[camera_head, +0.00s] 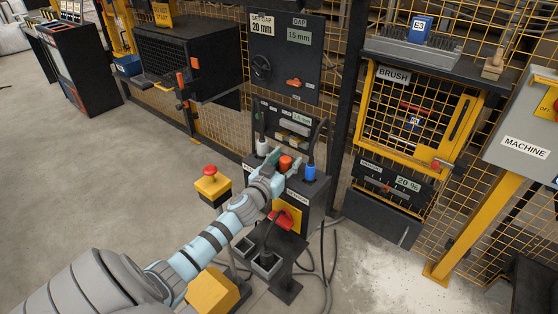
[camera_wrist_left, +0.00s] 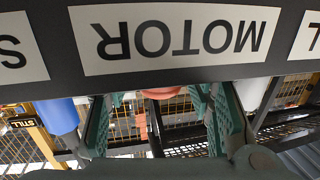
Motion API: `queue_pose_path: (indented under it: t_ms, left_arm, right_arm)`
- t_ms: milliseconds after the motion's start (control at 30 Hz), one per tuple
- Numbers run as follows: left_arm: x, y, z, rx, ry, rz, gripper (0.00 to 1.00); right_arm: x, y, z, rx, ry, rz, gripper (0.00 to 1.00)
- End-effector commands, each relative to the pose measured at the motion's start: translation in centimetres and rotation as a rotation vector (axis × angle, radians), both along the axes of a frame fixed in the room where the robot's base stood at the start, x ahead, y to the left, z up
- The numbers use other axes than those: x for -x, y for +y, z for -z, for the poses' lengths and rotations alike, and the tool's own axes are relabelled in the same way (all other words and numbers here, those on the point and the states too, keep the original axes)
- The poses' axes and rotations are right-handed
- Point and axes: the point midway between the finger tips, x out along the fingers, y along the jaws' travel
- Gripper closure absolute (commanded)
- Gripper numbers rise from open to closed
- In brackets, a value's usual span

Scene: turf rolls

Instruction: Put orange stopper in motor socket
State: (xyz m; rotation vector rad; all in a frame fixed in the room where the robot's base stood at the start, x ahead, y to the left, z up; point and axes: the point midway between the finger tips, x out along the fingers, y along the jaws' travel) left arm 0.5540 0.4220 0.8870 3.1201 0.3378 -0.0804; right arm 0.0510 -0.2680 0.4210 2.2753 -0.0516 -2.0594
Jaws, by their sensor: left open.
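The orange stopper (camera_head: 286,162) is at the top of the dark socket box (camera_head: 314,205), between a white plug (camera_head: 262,147) and a blue plug (camera_head: 310,172). In the left wrist view the stopper (camera_wrist_left: 172,92) shows just past the box edge, in line with the upside-down MOTOR label (camera_wrist_left: 180,38). My left gripper (camera_head: 277,162) is open, its green fingers (camera_wrist_left: 160,120) on either side of the stopper with gaps visible. The motor socket is hidden, and I cannot tell how deep the stopper sits. My right gripper is not in view.
A red emergency button on a yellow box (camera_head: 212,184) stands left of the socket box. A red rotary switch (camera_head: 285,217) is on its front. A yellow mesh fence (camera_head: 420,130) stands behind.

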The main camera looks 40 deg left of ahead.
Motion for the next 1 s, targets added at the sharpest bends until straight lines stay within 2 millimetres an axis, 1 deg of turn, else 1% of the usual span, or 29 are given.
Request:
queue_pose_path:
  t_ms: [167,400,533,600,700,1000]
  left_arm:
    - [2.8,-0.6,0.1,-0.005,0.001,0.003,0.52]
    - [8.3,-1.8,-0.2,-0.005,0.004,0.003,0.52]
    - [10.6,-2.3,-0.4,-0.003,0.004,0.002,0.52]
    - [11.3,-2.5,-0.5,-0.002,0.003,0.001,0.52]
    - [11.7,-2.6,-0.7,0.0,0.0,0.001,0.52]
    - [11.7,-2.6,-0.7,0.0,0.0,0.0,0.52]
  right_arm:
    - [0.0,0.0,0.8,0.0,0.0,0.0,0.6]
    - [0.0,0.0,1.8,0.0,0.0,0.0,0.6]
    - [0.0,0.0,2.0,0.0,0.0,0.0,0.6]
    - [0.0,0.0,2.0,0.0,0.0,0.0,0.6]
    - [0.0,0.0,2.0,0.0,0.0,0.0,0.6]
    - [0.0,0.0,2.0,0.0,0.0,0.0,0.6]
